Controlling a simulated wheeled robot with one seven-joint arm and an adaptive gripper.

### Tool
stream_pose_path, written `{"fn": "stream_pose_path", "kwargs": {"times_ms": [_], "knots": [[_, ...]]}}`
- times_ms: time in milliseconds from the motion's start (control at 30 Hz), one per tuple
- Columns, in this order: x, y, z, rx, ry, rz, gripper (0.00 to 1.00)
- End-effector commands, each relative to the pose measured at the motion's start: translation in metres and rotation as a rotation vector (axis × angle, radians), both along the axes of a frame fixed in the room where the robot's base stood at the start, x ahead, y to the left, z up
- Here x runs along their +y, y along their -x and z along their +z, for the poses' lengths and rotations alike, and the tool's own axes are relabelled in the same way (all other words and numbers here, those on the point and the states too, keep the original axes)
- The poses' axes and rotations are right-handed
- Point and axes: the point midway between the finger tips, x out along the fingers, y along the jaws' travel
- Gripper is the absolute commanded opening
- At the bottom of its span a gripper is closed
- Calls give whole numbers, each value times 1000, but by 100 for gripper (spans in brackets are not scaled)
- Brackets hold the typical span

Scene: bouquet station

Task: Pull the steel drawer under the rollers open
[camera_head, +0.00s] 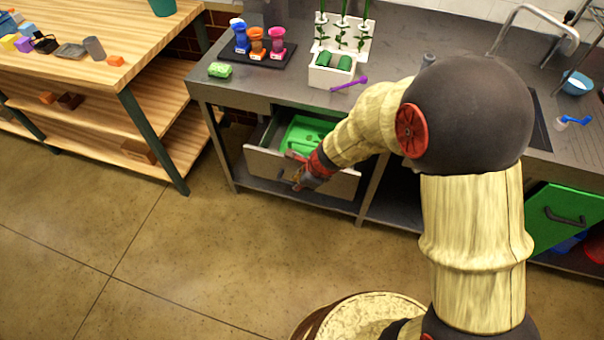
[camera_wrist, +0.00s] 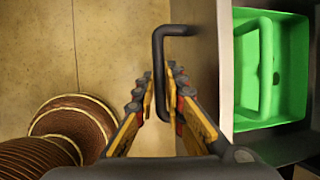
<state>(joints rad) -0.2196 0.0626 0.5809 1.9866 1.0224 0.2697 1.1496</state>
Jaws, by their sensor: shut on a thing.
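The steel drawer (camera_head: 330,182) under the grey counter stands partly open in the head view. A green tray (camera_head: 300,131) lies inside it and also shows in the wrist view (camera_wrist: 246,118). My gripper (camera_head: 298,180) is at the drawer's front. In the wrist view, my gripper (camera_wrist: 162,75) has its fingers on both sides of the dark drawer handle (camera_wrist: 158,50), shut on it. The drawer front's edge (camera_wrist: 208,60) is right of the handle. The handle is mostly hidden in the head view.
A wooden shelf table (camera_head: 90,80) stands at the left, with small blocks on it. A green door (camera_head: 565,220) with a dark handle is at the right. The concrete floor (camera_head: 120,250) in front of the drawer is clear.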

Motion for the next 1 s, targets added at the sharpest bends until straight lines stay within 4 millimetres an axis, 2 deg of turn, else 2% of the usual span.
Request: {"fn": "stream_pose_path", "kwargs": {"times_ms": [200, 400, 600, 933, 967, 1000], "knots": [[13, 34, 0, -3, 0, 2, 0], [20, 53, 0, -2, 0, 2, 0], [22, 60, 1, -2, 0, -1, 0], [22, 61, 1, -2, 0, -1, 0], [22, 61, 1, -2, 0, -1, 13], [22, 61, 1, -2, 0, -1, 15]]}}
